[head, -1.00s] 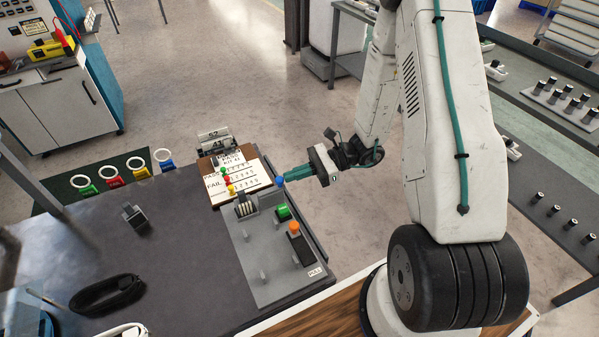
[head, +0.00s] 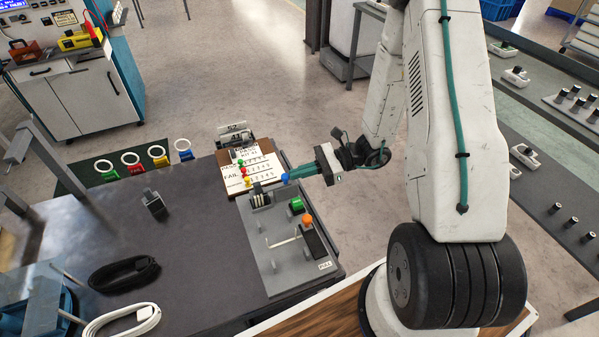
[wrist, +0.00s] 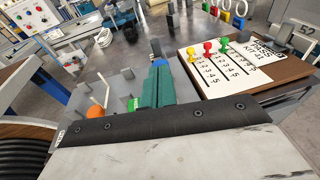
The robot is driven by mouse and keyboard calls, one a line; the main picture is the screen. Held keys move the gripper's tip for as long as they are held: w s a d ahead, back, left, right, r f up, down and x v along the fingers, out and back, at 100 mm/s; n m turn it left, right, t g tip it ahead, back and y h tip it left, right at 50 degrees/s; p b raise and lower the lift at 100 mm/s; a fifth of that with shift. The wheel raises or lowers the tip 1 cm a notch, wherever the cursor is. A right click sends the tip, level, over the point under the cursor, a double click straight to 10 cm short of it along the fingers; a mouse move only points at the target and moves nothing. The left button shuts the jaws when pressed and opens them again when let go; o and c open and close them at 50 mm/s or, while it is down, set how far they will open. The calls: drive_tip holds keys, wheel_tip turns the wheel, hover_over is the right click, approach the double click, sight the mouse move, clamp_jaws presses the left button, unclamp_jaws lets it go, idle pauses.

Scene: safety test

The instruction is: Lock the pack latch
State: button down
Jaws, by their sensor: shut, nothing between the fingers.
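A grey fixture plate (head: 286,268) lies at the right edge of the dark table. It carries an orange knob (head: 307,220) on a black block, a green part (head: 296,204), a dark ribbed part (head: 260,195) and a thin pale bar (head: 285,241). No part is marked as the pack latch, so I cannot tell which it is. My gripper (head: 290,176) has green fingers, shut and empty, over the plate's far end. Blue shows at their tips. In the wrist view my gripper (wrist: 159,70) hides part of the plate; the orange knob (wrist: 96,112) is left of it.
A brown board with a white numbered sheet (head: 262,174) and coloured pegs lies just beyond the plate. A black cable coil (head: 124,274), white cable (head: 122,320) and small black block (head: 154,204) lie on the table (head: 200,245). Several coloured ringed items line its far edge.

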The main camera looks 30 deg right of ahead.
drive_tip(key=v, duration=1.3)
drive_tip(key=shift+d, duration=0.4)
drive_tip(key=shift+s, duration=0.1)
drive_tip(key=s+a+r+n+g+h, duration=0.1)
drive_tip(key=s+a+r+n+h, duration=0.5)
drive_tip(key=s+r+n, duration=0.3)
drive_tip(key=s+a+r+n+g+h, duration=0.1)
drive_tip(key=s+a+r+n+h, duration=0.5)
drive_tip(key=r, duration=1)
drive_tip(key=s+n+h, duration=0.3)
drive_tip(key=s+n, duration=0.1)
drive_tip(key=n, duration=0.1)
drive_tip(key=shift+s+a+r+h, duration=0.2)
drive_tip(key=shift+a+r+h, duration=0.05)
drive_tip(key=shift+r+h, duration=0.1)
